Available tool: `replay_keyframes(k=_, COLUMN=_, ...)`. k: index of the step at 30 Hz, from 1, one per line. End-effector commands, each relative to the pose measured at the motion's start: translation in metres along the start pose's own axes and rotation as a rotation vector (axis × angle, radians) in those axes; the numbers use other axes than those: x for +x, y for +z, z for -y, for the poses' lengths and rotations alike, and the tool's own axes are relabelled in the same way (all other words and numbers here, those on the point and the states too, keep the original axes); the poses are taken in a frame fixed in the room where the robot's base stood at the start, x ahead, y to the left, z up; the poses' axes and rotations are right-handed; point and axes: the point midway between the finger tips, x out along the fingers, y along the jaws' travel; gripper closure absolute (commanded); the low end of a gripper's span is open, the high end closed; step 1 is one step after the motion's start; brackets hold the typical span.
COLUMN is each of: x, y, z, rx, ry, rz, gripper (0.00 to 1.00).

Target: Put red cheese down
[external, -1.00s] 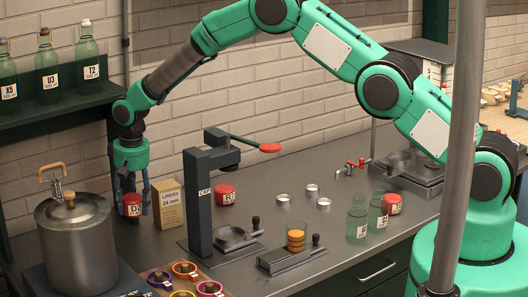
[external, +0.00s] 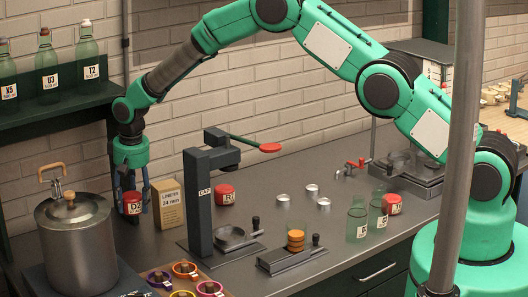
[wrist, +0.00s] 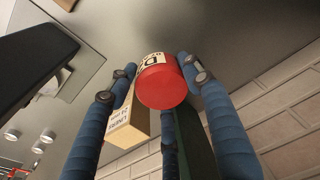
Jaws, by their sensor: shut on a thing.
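A red cheese (external: 132,208), a short round block with a white label, is between the fingers of my gripper (external: 131,193) at the left of the counter, between the steel pot and the liners box. In the wrist view the red cheese (wrist: 163,86) shows its round red face, with the blue fingers of my gripper (wrist: 160,80) around it. The gripper is shut on it. The external view does not clearly show whether its underside touches the counter.
A lidded steel pot (external: 75,245) stands close to the left. A cardboard liners box (external: 167,204) is just right, then a dark capping press (external: 198,205). Another red cheese (external: 225,194) sits behind the press. Colored rings (external: 185,269) lie in front.

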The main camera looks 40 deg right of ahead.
Motion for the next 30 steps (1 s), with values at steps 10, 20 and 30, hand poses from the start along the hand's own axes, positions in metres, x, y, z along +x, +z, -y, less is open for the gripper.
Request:
replay_keyframes(k=10, x=-0.072, y=-0.010, z=0.001, rx=0.000, ry=-0.003, rz=-0.006, gripper=0.81)
replay_keyframes(k=20, x=-0.185, y=-0.023, z=0.000, rx=0.001, ry=-0.002, rz=-0.004, gripper=0.81)
replay_keyframes(k=30, x=-0.256, y=-0.032, z=-0.002, rx=0.003, ry=-0.001, rz=-0.002, gripper=0.81)
